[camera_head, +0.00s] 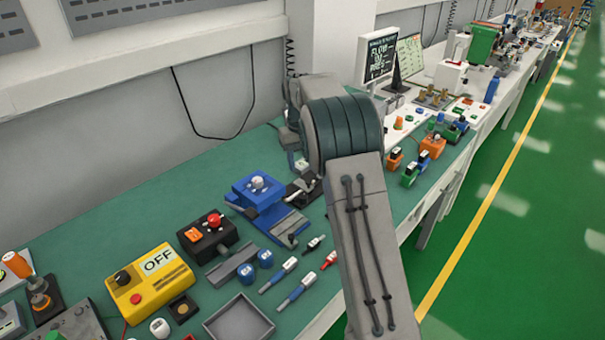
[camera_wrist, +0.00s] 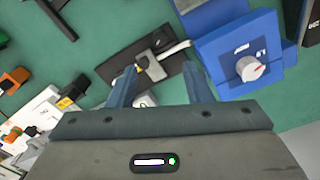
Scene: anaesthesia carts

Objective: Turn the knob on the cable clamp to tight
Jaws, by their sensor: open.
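A blue block (camera_head: 245,196) with a pale round knob (camera_head: 258,183) on top stands on the green bench; it looks like the cable clamp. Small markings beside the knob are too small to read. My gripper (camera_wrist: 160,88) is open and empty. Its right finger shows in front of the block's left edge, and the knob lies right of both fingers. In the head view my arm hides most of the gripper.
A black plate with a grey latch (camera_wrist: 152,66) and white lever shows between and beyond my fingers. A black box with a red button (camera_head: 214,221) and a yellow OFF box (camera_head: 150,285) stand left. Blue-and-white pens (camera_head: 290,264) and a grey tray (camera_head: 240,320) lie in front.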

